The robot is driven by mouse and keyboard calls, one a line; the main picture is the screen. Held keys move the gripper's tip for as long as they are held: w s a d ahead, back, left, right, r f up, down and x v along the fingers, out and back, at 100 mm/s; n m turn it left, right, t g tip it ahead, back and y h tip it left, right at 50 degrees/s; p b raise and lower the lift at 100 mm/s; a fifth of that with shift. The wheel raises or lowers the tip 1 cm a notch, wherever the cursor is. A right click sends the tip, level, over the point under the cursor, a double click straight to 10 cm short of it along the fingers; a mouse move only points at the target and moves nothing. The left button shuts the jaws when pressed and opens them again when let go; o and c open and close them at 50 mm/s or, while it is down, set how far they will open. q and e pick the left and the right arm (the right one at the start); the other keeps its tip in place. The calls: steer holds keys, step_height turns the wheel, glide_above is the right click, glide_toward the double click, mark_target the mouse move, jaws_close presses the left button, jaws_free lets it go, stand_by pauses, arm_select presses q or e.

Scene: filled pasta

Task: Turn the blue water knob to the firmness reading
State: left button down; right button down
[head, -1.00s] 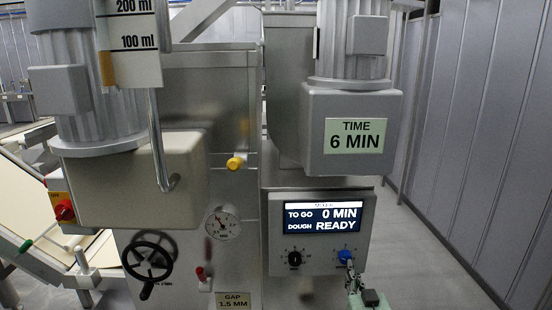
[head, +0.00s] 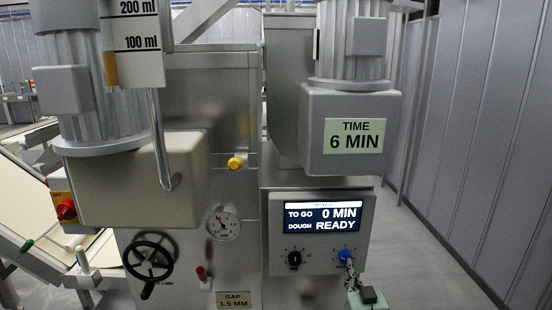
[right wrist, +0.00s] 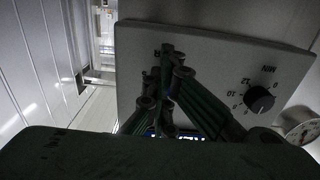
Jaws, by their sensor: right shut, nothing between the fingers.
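The blue water knob (head: 344,256) is at the lower right of the grey control panel (head: 320,262). My right gripper (head: 349,265) is just below and in front of the knob in the head view; its fingers are shut with nothing between them. In the right wrist view the closed fingertips (right wrist: 174,52) are against or close over the panel, and the blue knob is hidden; I cannot tell whether they touch it. The display (head: 322,217) reads "TO GO 0 MIN, DOUGH READY". The round gauge (head: 222,225) is left of the panel; its reading is too small to tell. My left gripper is not in view.
A black knob (head: 294,258) is left of the blue one; it also shows in the right wrist view (right wrist: 260,99). A black handwheel (head: 150,262) and a red-handled valve (head: 201,272) are further left. A ribbed wall (head: 480,130) stands right, with bare floor beside it.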

steer(key=shift+w+a+r, duration=0.2)
steer(key=shift+r, duration=0.25)
steer(key=shift+w+a+b, duration=0.15)
steer(key=shift+a+b, duration=0.2)
steer(key=shift+a, duration=0.75)
steer(key=shift+f, duration=0.1)
steer(key=shift+a+f+b, duration=0.15)
steer(key=shift+f+b, duration=0.25)
steer(key=s+p, duration=0.2)
steer(key=s, duration=0.4)
steer(key=shift+s+d+f, duration=0.15)
steer(key=shift+d, duration=0.05)
